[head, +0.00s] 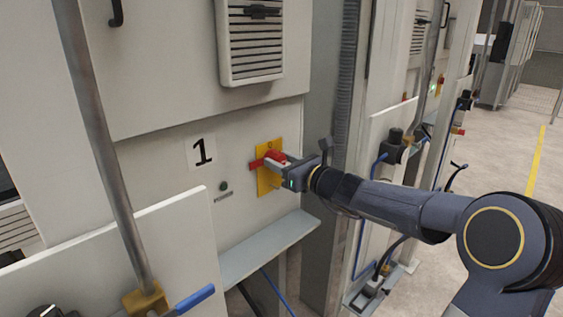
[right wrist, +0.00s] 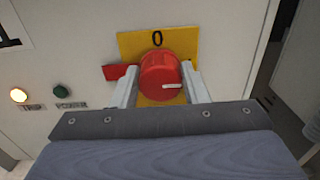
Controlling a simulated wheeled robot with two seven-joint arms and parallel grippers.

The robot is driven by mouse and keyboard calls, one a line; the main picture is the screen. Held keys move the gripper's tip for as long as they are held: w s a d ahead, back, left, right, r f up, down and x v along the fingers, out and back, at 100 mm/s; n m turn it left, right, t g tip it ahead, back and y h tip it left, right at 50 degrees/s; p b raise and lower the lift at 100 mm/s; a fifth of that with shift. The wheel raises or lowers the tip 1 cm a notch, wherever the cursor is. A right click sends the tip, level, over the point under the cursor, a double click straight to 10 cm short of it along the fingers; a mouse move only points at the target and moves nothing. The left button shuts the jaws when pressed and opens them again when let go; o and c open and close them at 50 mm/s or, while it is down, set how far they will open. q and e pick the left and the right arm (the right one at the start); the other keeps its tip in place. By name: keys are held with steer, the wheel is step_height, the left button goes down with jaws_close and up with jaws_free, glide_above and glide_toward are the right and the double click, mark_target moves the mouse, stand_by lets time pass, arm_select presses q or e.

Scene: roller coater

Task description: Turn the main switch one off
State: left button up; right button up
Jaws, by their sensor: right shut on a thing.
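The main switch, a red rotary knob (right wrist: 160,76) on a yellow plate (right wrist: 130,44) marked 0, is on the cabinet front right of the number 1 label (head: 202,151). A red tab (right wrist: 118,72) sticks out to the left of the knob, and a white mark on the knob's face points right. In the head view the yellow plate (head: 268,181) is partly covered by my right gripper (head: 278,163). My right gripper is shut on the knob, one finger on its left side and one on its right. My left gripper is not in view.
Left of the switch are a dark green POWER lamp (right wrist: 62,91) and a lit TRIP lamp (right wrist: 19,95). A grey ledge (head: 262,247) runs below the switch, and a vent (head: 253,45) is above. A metal pole (head: 103,150) stands at the left. Open floor lies at the right.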

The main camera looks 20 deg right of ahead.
steer(key=shift+f+n+b, duration=0.15)
steer(key=shift+n+b, duration=0.35)
steer(key=shift+b, duration=0.25)
steer(key=shift+s+a+f+n+b, duration=0.1)
steer(key=shift+n+b, duration=4)
steer(key=shift+n, duration=0.15)
steer(key=shift+a+f+n+b, duration=0.1)
steer(key=shift+n+b, duration=4)
steer(key=shift+n, duration=0.15)
steer(key=shift+r, duration=0.1)
steer(key=o, duration=1)
steer(key=shift+s, duration=0.1)
